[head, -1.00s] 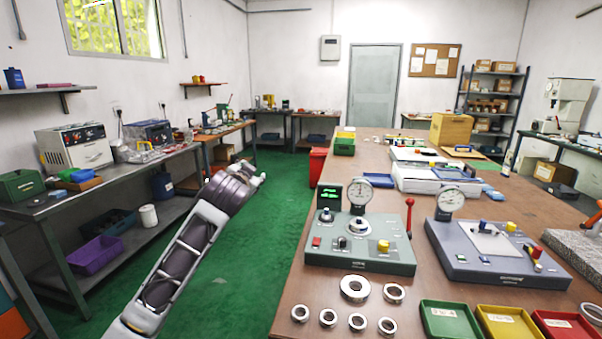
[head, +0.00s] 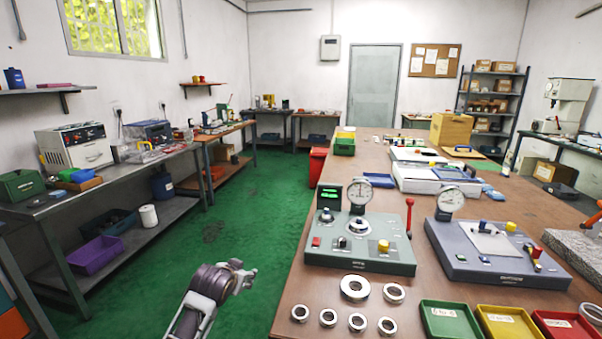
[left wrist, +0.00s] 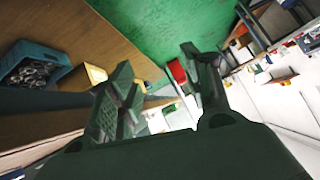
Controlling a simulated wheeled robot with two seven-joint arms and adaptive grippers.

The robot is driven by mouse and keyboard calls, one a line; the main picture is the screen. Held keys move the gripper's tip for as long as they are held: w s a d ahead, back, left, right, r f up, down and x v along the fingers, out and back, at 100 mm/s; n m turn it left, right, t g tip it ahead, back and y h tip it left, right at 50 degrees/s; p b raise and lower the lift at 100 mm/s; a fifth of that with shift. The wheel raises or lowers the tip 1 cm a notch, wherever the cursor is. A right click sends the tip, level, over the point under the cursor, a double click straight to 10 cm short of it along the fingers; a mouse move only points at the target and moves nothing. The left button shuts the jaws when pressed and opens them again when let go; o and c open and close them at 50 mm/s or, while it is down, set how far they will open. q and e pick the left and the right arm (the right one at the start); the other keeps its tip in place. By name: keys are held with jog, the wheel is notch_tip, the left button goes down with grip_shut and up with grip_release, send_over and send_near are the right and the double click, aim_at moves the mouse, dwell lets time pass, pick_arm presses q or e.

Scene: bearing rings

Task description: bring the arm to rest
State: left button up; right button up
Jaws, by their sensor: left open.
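My left arm comes in at the bottom of the head view. Its left gripper (head: 243,275) is over the green floor, left of the brown table (head: 285,320), apart from it and holding nothing. In the left wrist view the two dark fingers of the left gripper (left wrist: 158,75) stand apart with nothing between them. Several steel bearing rings lie at the table's near edge, among them a large ring (head: 355,288) and a smaller ring (head: 300,313). My right gripper is not in view.
A green-grey gauge station (head: 360,260) and a blue-grey one (head: 495,265) stand on the table. Green (head: 448,320), yellow (head: 508,322) and red (head: 566,325) trays are at its near right. A workbench (head: 110,185) runs along the left wall. Green floor (head: 235,215) lies open between.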

pick_arm(q)
jog(key=s+a+f+n+g, duration=0.1)
jog(key=s+f, duration=0.3)
jog(key=f, duration=0.2)
jog(key=s+f+g, duration=0.2)
jog(key=s+f, duration=0.2)
jog(key=f, duration=0.3)
jog(key=s+f+g, duration=0.3)
jog(key=s+f, duration=0.8)
jog(key=s, duration=0.4)
jog(key=s+f+g+p, duration=0.1)
jog(key=s+f+g, duration=0.1)
jog(key=s+f, duration=1)
jog(key=s, duration=0.2)
jog(key=shift+s+n+g, duration=0.35)
jog(key=shift+n+g, duration=0.05)
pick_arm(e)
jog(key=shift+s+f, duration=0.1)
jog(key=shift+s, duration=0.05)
pick_arm(q)
jog(key=shift+d+p, duration=0.1)
jog(key=shift+p, duration=0.25)
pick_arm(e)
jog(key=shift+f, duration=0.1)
